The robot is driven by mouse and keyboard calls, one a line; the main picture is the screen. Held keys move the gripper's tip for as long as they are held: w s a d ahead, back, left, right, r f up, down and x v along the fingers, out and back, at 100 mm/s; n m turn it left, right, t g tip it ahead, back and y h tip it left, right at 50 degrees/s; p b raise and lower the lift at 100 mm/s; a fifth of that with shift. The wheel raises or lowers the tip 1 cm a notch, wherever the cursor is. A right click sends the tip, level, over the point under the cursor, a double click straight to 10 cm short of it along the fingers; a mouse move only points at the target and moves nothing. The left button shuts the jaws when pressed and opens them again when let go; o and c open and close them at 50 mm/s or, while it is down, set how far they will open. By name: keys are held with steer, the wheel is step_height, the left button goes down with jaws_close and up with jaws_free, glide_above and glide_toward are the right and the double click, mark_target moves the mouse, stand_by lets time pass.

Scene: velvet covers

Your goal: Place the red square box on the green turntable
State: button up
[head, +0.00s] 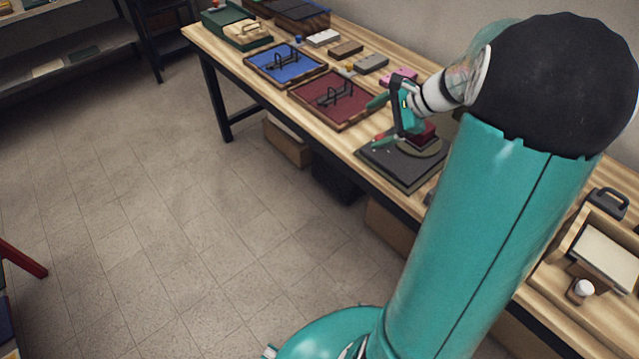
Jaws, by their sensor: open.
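The red square box (428,129) is dark red and partly hidden behind my gripper and arm. It appears to rest on the round, dull green-grey turntable (432,152), whose far side is hidden by my arm. The turntable stands on a dark square board (388,167) near the table's front edge. My gripper (383,120) is open, just left of the box, its fingers spread apart. I see no box between the fingers; whether any part of the gripper touches the box cannot be told.
On the wooden table (355,145), a maroon tray (310,91) and a blue tray (284,61) with black-handled covers lie left of the gripper. A pink block (405,74) and grey block (371,64) lie behind. A wooden tray (562,240) is at right.

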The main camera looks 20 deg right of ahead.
steer(key=s+a+r+n+g+h, duration=0.1)
steer(key=s+a+r+n, duration=0.2)
steer(key=a+n, duration=0.35)
steer(key=s+a+r+n+g+h, duration=0.1)
steer(key=s+a+r+n+g, duration=0.15)
steer(key=a, duration=0.65)
steer(key=s+a+r+n+t+h, duration=0.2)
steer(key=s+a+n+h, duration=0.1)
steer(key=s+a+n, duration=0.5)
steer(key=s+n, duration=0.3)
steer(key=s, duration=0.1)
steer(key=shift+s+r+h, duration=0.15)
steer(key=shift+r+h, duration=0.25)
steer(key=shift+t, duration=0.25)
